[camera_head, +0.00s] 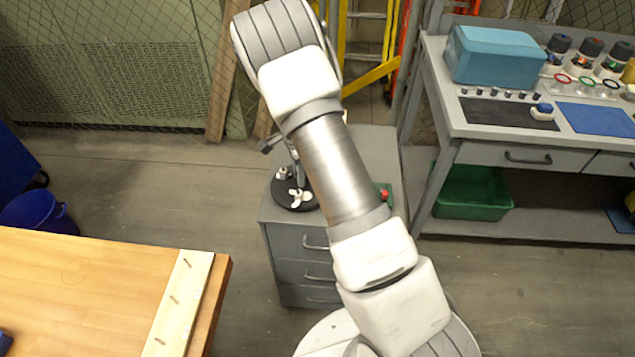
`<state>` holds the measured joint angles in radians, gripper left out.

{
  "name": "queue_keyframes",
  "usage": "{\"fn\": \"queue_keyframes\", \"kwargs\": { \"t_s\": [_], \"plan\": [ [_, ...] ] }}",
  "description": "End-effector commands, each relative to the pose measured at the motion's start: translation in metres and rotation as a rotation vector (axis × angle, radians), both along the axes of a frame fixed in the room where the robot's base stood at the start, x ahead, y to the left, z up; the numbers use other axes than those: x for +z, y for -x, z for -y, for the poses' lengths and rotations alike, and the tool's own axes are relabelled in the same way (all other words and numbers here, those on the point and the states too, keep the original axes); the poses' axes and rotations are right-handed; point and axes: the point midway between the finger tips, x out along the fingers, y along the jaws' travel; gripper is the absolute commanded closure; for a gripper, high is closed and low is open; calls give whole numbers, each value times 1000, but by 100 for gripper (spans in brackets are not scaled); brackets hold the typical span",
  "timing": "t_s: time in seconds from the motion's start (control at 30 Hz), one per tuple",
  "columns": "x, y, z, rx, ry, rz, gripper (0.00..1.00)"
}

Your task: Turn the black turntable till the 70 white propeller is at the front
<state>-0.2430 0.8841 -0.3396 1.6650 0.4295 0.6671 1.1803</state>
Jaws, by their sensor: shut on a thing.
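The black turntable (284,203) is a round disc on top of the grey drawer cabinet, partly hidden behind my arm. A white propeller (299,198) sits at its front right. Another small pale part (283,173) stands toward its back left. I cannot read any number on them. My gripper (295,172) reaches down over the back of the turntable, mostly hidden behind my arm. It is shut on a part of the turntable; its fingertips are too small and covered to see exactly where.
The grey cabinet (285,240) has a red button on a green box (385,194) at its right. A wooden table (90,290) is at front left. A grey workbench (440,110) at right holds a blue case (495,55) and several bottles. The floor between is clear.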

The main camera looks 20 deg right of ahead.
Motion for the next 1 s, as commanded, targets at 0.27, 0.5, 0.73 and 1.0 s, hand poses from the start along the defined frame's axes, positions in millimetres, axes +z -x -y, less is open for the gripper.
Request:
{"fn": "queue_keyframes", "kwargs": {
  "t_s": [0.27, 0.5, 0.73, 1.0],
  "plan": [
    [1, 1, -1, -142, 1, -2, 100],
    [0, 1, 0, -277, 0, -2, 100],
    [0, 0, 0, -300, 0, -1, 100],
    [1, 1, 0, -347, 1, -2, 100]
  ]
}}
